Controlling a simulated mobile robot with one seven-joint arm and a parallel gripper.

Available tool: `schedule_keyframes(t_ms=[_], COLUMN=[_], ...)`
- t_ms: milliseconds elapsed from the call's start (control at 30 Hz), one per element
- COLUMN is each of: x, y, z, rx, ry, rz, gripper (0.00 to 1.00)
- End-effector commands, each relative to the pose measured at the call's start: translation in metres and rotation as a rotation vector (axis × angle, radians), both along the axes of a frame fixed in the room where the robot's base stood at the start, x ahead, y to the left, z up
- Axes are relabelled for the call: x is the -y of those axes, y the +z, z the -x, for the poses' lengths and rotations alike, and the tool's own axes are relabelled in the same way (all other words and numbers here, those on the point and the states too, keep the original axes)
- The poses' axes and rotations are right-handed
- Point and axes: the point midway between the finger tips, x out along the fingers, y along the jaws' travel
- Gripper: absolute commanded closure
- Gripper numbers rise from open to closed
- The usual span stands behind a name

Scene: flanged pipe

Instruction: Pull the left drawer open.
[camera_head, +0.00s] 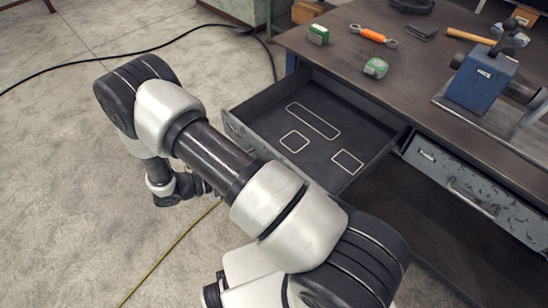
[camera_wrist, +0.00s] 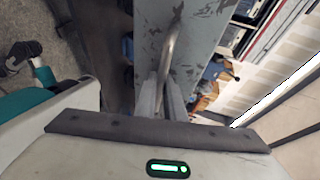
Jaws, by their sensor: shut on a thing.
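The left drawer (camera_head: 265,108) stands pulled out from under the workbench in the head view. Its empty dark floor shows three pale outlines. Its grey, chipped front panel (camera_wrist: 203,35) fills the middle of the wrist view, with a metal bar handle (camera_wrist: 172,42) on it. My gripper (camera_wrist: 164,97) is shut on the handle, its two fingers on either side of the bar. In the head view my arm hides part of the drawer front and the handle.
A second, right drawer (camera_head: 470,185) is at the bench's right. On the bench top (camera_head: 420,70) lie green-white boxes (camera_head: 376,68), an orange tool (camera_head: 373,35), a hammer (camera_head: 470,36) and a blue vise (camera_head: 480,80).

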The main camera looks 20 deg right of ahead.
Motion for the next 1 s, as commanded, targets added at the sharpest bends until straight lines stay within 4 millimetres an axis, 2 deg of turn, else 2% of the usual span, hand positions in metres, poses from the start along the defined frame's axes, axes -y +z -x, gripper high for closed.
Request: schedule_keyframes(t_ms=[200, 567, 600, 1000], x=[-0.0132, -0.0143, -0.0143, -0.014], y=[0.0004, 0.0006, 0.0006, 0.0002], z=[0.005, 0.0051, 0.0051, 0.0052], rx=[0.001, 0.002, 0.002, 0.001], ry=[0.0, 0.0, 0.0, 0.0], rz=[0.0, 0.0, 0.0, -0.001], gripper=[1.0, 1.0, 0.84, 0.83])
